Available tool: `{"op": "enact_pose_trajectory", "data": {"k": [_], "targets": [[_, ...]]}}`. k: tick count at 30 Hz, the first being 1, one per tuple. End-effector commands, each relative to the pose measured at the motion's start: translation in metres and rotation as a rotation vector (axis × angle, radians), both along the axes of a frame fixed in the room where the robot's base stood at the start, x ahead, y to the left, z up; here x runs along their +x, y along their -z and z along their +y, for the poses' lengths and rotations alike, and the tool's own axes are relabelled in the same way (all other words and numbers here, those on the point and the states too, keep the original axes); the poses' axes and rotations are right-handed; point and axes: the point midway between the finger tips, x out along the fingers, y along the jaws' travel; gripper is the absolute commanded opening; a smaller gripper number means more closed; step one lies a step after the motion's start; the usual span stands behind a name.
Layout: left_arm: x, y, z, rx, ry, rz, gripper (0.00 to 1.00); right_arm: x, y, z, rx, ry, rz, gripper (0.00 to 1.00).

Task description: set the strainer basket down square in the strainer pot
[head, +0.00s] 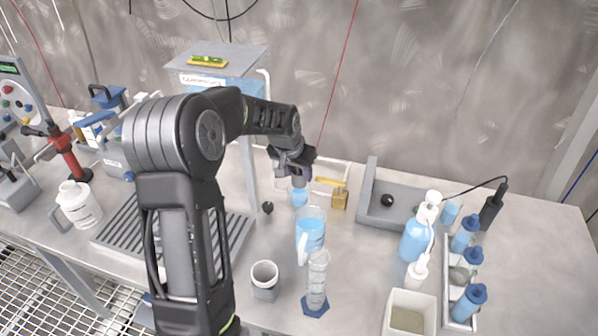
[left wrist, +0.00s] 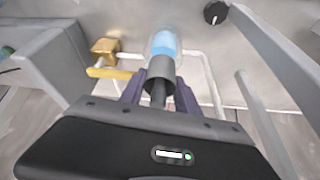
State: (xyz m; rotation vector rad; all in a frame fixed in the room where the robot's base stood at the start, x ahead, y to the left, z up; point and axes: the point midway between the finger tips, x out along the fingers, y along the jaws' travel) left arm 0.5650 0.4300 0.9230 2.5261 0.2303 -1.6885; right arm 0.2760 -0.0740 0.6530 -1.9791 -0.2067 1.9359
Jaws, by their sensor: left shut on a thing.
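My left gripper (head: 296,175) is over the pipework at the back middle of the bench. In the left wrist view its purple fingers (left wrist: 159,98) are shut on the strainer basket (left wrist: 161,67), a small grey open-topped cylinder, at an upright part in its middle. The strainer pot looks to be the clear vessel with blue liquid (left wrist: 164,42) just past the basket; its blue part also shows below the gripper in the head view (head: 300,198). The basket overlaps the pot's near edge in the wrist view. I cannot tell whether its bottom is inside the pot. My right gripper is not in view.
A yellow-handled brass valve (head: 339,198) stands right of the pot. A jug of blue liquid (head: 311,228), a glass cylinder (head: 317,280) and a grey cup (head: 265,279) stand in front. A grey block with a black knob (head: 387,201) and bottles are further right.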

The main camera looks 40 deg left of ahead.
Motion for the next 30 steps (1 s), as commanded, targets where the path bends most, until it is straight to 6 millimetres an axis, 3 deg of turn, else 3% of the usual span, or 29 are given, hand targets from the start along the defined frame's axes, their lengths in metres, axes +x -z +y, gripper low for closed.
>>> {"op": "enact_pose_trajectory", "data": {"k": [11,30], "targets": [[0.000,0.000,0.000,0.000,0.000,0.000,0.00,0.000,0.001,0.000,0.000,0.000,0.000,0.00],[0.000,0.019,0.000,0.000,0.000,0.000,0.00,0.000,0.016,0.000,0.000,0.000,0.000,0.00]]}}
